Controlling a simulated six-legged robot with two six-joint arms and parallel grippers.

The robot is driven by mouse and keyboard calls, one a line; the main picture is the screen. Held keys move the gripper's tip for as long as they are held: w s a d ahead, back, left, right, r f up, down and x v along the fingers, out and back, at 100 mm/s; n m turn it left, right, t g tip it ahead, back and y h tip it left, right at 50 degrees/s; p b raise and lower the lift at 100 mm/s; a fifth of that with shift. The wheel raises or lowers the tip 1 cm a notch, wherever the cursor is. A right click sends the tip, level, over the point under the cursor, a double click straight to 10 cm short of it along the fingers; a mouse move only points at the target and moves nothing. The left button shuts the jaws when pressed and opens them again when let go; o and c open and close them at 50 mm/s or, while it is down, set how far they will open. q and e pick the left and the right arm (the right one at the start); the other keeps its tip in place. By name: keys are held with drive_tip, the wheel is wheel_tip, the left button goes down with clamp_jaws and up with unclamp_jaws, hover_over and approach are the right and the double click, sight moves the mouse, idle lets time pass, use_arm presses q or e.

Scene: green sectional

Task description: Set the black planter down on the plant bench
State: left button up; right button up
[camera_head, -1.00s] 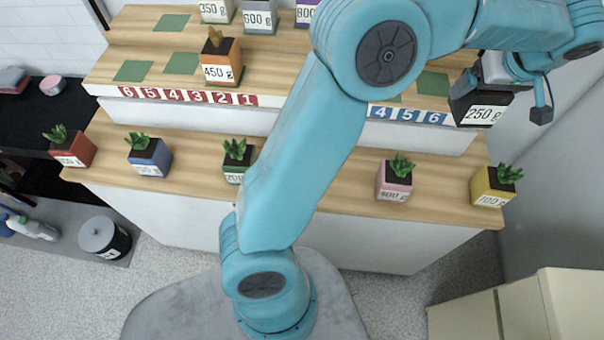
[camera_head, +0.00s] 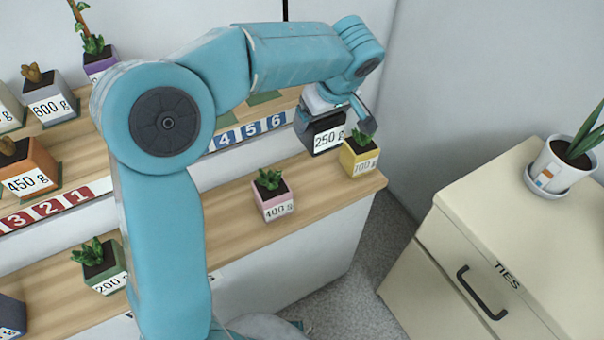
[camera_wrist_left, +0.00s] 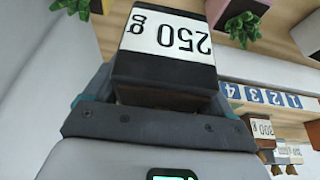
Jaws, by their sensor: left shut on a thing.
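The black planter (camera_head: 322,136), labelled 250 g, is in my left gripper (camera_head: 338,108) near the right end of the plant bench (camera_head: 235,222). It fills the middle of the left wrist view (camera_wrist_left: 165,70), where its label is upside down. My left gripper is shut on it. In the head view the planter appears just left of and behind the yellow planter (camera_head: 360,160). I cannot tell whether its base touches the wood. My left arm hides part of the bench. My right gripper is not in view.
A pink 400 g planter (camera_head: 273,200) and a green 200 g planter (camera_head: 102,268) stand on the lower tier, with bare wood between pink and yellow. Blue numbered tiles (camera_head: 250,130) line the step. A cream cabinet (camera_head: 480,235) with a white plant pot (camera_head: 560,165) stands right.

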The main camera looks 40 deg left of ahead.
use_arm(q)
wheel_tip(320, 180, down, 17)
drive_tip(key=shift+w+b, duration=0.1)
drive_tip(key=shift+b, duration=0.55)
drive_tip(key=shift+r, duration=0.1)
drive_tip(key=shift+f+b, duration=0.2)
drive_tip(key=shift+b, duration=0.1)
drive_tip(key=o, duration=1)
drive_tip(key=shift+o, duration=0.3)
drive_tip(key=shift+r, duration=0.15)
